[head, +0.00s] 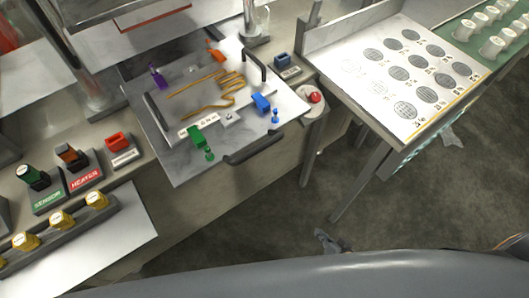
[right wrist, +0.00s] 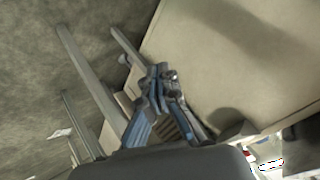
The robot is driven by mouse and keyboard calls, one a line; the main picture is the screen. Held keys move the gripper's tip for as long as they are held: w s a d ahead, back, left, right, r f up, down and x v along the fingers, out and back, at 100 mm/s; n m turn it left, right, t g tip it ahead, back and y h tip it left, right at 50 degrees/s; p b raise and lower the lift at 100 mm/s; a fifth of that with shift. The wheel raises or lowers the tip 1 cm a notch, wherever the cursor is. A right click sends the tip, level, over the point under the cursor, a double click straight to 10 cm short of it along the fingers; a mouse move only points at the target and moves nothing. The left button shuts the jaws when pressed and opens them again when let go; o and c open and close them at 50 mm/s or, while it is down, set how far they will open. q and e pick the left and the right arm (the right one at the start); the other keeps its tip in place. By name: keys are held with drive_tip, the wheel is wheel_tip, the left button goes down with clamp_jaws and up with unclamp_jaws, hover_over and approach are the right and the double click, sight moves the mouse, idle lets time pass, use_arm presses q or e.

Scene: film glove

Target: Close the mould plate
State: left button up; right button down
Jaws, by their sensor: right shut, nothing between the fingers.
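The grey mould plate (head: 178,158) lies flat on the bench, with a smaller raised plate on it carrying a looping gold trace (head: 215,92). Green (head: 198,138), blue (head: 262,103), purple (head: 157,77) and orange (head: 215,56) pieces stand around the trace. My right gripper (head: 326,241) is low over the floor, in front of the bench and apart from the plate. In the right wrist view its fingers (right wrist: 164,84) are shut and empty. My left gripper is out of view.
A post (head: 83,60) carries an upper plate above the bench's back left. A red button (head: 315,97) is right of the mould. Sensor and heater blocks (head: 83,178) and yellow-capped items (head: 61,219) are at left. A marked board (head: 405,75) stands at right. Floor between is clear.

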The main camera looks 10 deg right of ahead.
drive_tip(key=w+a+r+m+t+y+b, duration=0.2)
drive_tip(key=a+r, duration=0.1)
drive_tip(key=r, duration=0.5)
drive_tip(key=w+a+r+m+t+y+b, duration=0.1)
drive_tip(key=w+a+r+m+t, duration=0.15)
drive_tip(key=r, duration=0.65)
drive_tip(key=m+t+y+b, duration=0.2)
drive_tip(key=m+y, duration=0.1)
drive_tip(key=m, duration=0.1)
approach(258, 139)
use_arm(q)
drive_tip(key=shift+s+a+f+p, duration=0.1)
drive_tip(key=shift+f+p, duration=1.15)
drive_tip(key=shift+p, duration=0.5)
use_arm(e)
drive_tip(key=shift+n, duration=0.25)
drive_tip(key=shift+x, duration=3.5)
